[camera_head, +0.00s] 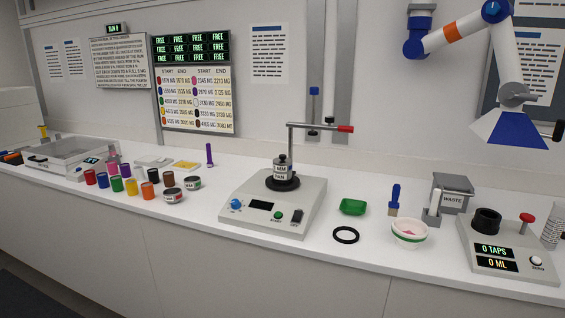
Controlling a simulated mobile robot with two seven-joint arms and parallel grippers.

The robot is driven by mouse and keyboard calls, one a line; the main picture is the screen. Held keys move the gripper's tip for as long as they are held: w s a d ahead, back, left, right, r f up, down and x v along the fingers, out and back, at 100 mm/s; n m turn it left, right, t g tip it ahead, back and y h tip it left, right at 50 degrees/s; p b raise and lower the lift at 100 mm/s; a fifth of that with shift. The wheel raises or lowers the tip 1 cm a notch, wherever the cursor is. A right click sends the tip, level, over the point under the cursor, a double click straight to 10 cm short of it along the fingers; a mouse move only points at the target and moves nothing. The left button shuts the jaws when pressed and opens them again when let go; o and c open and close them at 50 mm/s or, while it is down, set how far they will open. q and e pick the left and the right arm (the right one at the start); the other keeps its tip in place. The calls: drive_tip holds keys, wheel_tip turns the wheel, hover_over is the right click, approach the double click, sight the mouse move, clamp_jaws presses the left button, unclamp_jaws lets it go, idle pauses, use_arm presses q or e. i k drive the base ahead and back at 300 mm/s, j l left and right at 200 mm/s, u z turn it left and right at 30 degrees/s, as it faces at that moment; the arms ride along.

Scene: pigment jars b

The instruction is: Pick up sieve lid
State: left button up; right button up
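No lid labelled as the sieve lid can be made out. A small labelled metal stack (283,171) stands on the round black seat of a white bench machine (307,203), under a horizontal arm with a red handle (346,129). The stack's label seems to include "PAN"; its top is too small to read clearly. A flat black ring (346,235) lies on the bench right of the machine; I cannot tell whether it is the lid. Neither of my grippers is in view.
Several coloured jars (131,187) and two labelled tins (173,196) stand left of the machine. Right of it are a green tray (352,207), a white bowl (409,234), a brush (394,203), a waste bin (452,196) and a dispenser (510,259). A hooded jointed arm (510,129) hangs above.

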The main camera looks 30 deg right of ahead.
sight(282, 159)
drive_tip(key=i+j, duration=0.15)
drive_tip(key=i, duration=0.2)
drive_tip(key=i+j, duration=0.2)
drive_tip(key=i, duration=0.15)
drive_tip(key=i+j+z, duration=0.1)
drive_tip(key=z, duration=0.25)
drive_tip(key=i+j+z, duration=0.45)
drive_tip(key=z, duration=0.2)
